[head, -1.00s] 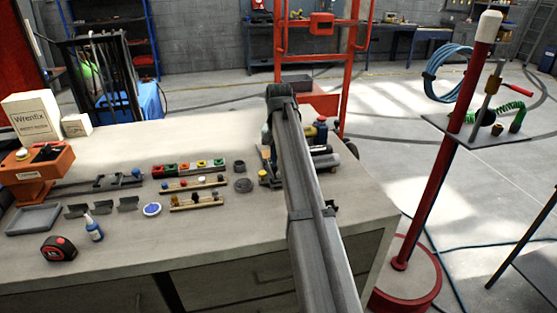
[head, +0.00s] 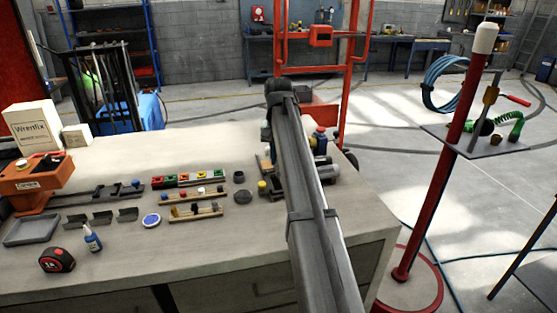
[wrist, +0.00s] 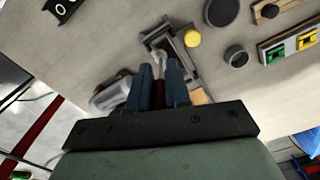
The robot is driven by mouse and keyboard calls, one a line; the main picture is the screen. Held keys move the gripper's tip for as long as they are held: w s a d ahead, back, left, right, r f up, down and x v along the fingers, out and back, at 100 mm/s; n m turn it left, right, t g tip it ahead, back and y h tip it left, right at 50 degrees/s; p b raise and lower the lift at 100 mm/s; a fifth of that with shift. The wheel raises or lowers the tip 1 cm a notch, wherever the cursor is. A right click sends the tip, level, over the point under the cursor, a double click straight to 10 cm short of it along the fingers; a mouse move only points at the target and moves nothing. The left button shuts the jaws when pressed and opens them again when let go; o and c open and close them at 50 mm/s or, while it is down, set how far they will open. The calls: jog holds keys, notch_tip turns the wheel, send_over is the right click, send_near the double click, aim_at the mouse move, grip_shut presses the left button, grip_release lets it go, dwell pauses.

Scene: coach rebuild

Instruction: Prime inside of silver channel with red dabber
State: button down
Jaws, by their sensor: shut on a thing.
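My gripper (wrist: 159,76) shows in the wrist view with its blue fingers pointing away from the camera over the bench. It is shut on a dark red, narrow thing (wrist: 157,88), which looks like the red dabber; a pale tip shows just beyond the fingers. A grey metal frame or channel (wrist: 184,72) lies on the bench just beyond the fingertips. I cannot tell whether it is the silver channel, or whether the dabber touches it. In the head view my arm hides most of the gripper and what it holds.
On the bench (head: 190,265), a yellow-topped thing (wrist: 192,38) and a dark round tin (wrist: 237,56) stand near the gripper. Coloured blocks (head: 188,179), a peg rack (head: 196,210), small grey angle pieces (head: 102,217), a tray (head: 31,230) and a tape measure (head: 57,260) lie left.

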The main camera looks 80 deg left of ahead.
aim_at(278, 172)
jog(key=shift+r, duration=1.3)
jog(key=a, duration=0.9)
jog(key=shift+f, duration=4)
jog(key=shift+d, duration=4.6)
jog(key=shift+a+r, duration=0.15)
jog(key=shift+r, duration=3.85)
